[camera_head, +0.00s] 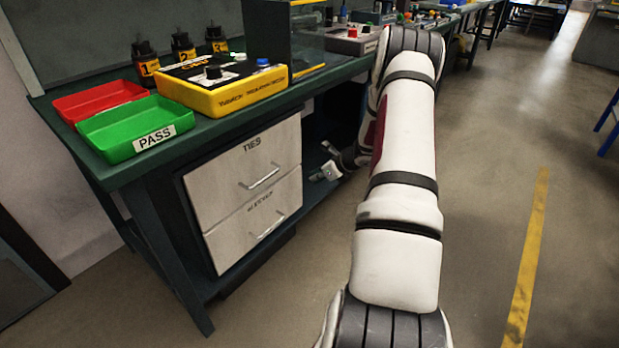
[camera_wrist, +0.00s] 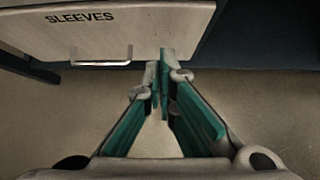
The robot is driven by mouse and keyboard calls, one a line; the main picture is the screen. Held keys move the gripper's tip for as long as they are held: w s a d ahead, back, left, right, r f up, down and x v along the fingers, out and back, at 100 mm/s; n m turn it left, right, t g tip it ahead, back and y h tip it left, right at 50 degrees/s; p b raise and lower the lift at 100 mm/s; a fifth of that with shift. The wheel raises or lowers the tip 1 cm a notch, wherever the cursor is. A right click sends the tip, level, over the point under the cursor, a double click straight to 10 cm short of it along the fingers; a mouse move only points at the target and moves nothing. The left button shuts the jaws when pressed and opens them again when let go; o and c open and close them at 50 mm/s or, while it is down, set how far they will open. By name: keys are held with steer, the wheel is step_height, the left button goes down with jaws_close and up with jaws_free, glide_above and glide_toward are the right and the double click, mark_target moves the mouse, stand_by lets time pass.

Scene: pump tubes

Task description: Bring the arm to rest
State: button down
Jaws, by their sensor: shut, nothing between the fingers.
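My arm stretches forward along the right side of the bench in the head view. My gripper (camera_head: 326,172) hangs low beside the bench, to the right of the drawer cabinet. In the wrist view my gripper (camera_wrist: 161,62) has its fingertips together with nothing between them. It is in front of and below the drawer marked SLEEVES (camera_wrist: 150,30), to the right of that drawer's handle (camera_wrist: 101,63). The gripper appears apart from the drawer front.
The green bench (camera_head: 200,130) carries a red tray (camera_head: 98,100), a green PASS tray (camera_head: 137,128) and a yellow tester (camera_head: 222,86). The TIES drawer (camera_head: 245,165) looks closed. Open floor with a yellow line (camera_head: 527,260) lies to the right.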

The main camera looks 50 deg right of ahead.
steer(key=shift+s+r, duration=0.2)
steer(key=shift+s, duration=0.05)
